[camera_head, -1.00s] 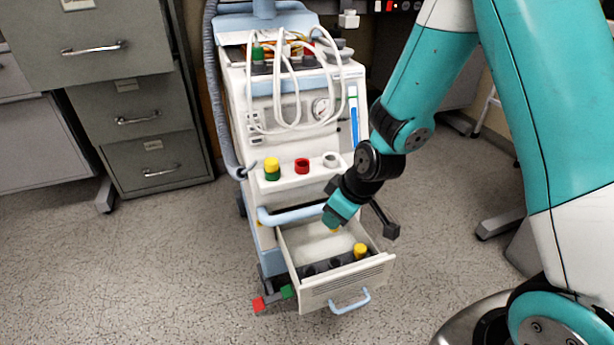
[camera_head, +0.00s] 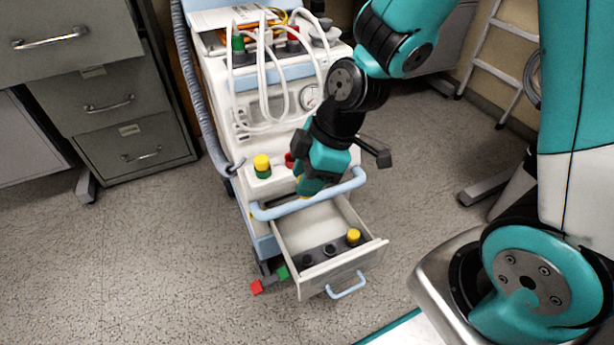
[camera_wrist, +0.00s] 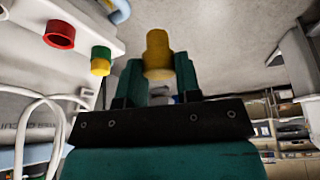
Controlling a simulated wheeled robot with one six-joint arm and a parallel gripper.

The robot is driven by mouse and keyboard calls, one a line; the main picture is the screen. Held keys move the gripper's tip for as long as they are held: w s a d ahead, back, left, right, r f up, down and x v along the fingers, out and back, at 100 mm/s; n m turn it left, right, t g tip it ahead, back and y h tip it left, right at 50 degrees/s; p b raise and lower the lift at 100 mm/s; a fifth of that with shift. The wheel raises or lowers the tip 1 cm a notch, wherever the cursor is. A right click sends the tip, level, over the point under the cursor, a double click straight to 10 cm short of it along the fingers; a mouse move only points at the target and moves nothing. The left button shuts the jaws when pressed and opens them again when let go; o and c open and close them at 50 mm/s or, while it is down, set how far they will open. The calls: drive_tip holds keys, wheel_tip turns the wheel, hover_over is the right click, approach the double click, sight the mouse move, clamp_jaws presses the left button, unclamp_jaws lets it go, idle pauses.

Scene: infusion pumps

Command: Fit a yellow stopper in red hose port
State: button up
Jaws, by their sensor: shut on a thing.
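My gripper (camera_head: 305,188) is shut on a yellow stopper (camera_wrist: 158,52), which stands between its fingers in the wrist view. In the head view the gripper is in front of the machine's port ledge, near the blue handle bar, and mostly hides the held stopper. The red hose port (camera_head: 289,160) is partly hidden behind the gripper. In the wrist view the red port (camera_wrist: 60,34) shows its open ring, apart from the held stopper. A green port (camera_head: 263,172) has a yellow stopper (camera_head: 261,161) on it.
The drawer (camera_head: 325,285) is open below, with dark holders (camera_head: 330,250) and another yellow stopper (camera_head: 353,236). The blue handle bar (camera_head: 265,213) runs in front of the ledge. White hoses (camera_head: 265,90) hang above. Filing cabinets (camera_head: 125,150) stand at the left.

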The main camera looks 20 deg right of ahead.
wheel_tip(320, 180, up, 4)
drive_tip(key=p, duration=0.2)
drive_tip(key=shift+p, duration=0.3)
drive_tip(key=shift+w+r, duration=0.1)
drive_tip(key=shift+w, duration=0.05)
hover_over(287, 161)
drive_tip(key=d, duration=0.2)
drive_tip(key=shift+w+a+f+b, duration=0.15)
drive_tip(key=shift+f+b, duration=0.5)
drive_tip(key=shift+f, duration=0.75)
drive_tip(key=shift+w+a+f+b, duration=0.1)
drive_tip(key=shift+f+b, duration=0.55)
drive_tip(key=shift+f, duration=0.7)
drive_tip(key=shift+d+f+b, duration=0.15)
drive_tip(key=shift+f+b, duration=0.75)
drive_tip(key=shift+f, duration=0.75)
drive_tip(key=o, duration=1.1)
drive_tip(key=shift+r, duration=0.1)
